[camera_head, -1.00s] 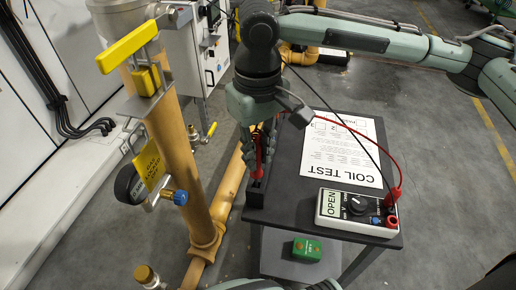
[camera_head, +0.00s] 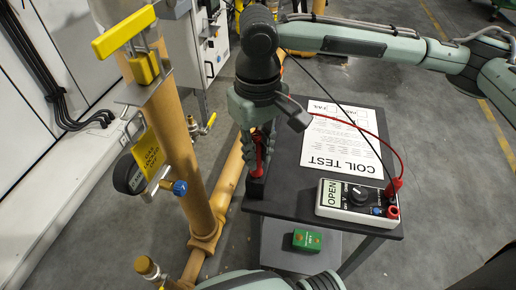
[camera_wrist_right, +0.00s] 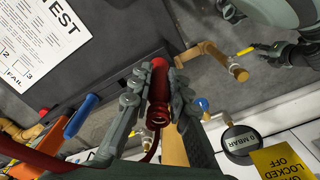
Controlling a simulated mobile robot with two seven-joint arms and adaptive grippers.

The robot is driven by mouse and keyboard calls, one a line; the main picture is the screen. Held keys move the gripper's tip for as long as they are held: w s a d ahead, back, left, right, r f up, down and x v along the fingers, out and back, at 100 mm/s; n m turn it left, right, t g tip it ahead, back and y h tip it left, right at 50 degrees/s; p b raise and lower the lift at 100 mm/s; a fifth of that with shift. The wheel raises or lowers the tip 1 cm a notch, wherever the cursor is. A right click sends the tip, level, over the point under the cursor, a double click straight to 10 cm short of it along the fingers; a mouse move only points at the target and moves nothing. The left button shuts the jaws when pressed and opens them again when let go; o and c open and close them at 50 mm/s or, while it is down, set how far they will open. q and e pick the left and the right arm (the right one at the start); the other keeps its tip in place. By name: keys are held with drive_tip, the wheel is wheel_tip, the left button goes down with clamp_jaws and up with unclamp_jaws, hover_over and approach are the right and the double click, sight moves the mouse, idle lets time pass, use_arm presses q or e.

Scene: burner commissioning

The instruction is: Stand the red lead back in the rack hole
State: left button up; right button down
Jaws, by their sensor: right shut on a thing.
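My right gripper (camera_head: 258,162) is shut on the red lead (camera_head: 258,150), which stands roughly upright between its fingers. The lead's red handle also shows between the fingers in the right wrist view (camera_wrist_right: 158,90). The black rack (camera_head: 255,189) is at the table's left front corner, directly below the lead. The lead's lower end is hidden, so I cannot tell whether it is in a hole. A red cable runs from the gripper area to the meter (camera_head: 345,200). My left gripper (camera_head: 325,283) shows partly at the bottom edge; its fingers are unclear.
The dark table (camera_head: 290,196) also holds a COIL TEST sheet (camera_head: 342,140). The meter reads OPEN. A green box (camera_head: 307,240) is on the lower shelf. A yellow pipe (camera_head: 185,150) with a gauge and valve stands close left of the table.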

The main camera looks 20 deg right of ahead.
drive_tip(key=shift+f, duration=0.45)
drive_tip(key=c, duration=1.4)
unclamp_jaws()
drive_tip(key=shift+o, duration=0.2)
wheel_tip(320, 180, up, 12)
drive_tip(key=shift+f, duration=0.15)
drive_tip(key=shift+r, duration=0.2)
drive_tip(key=shift+s, duration=0.1)
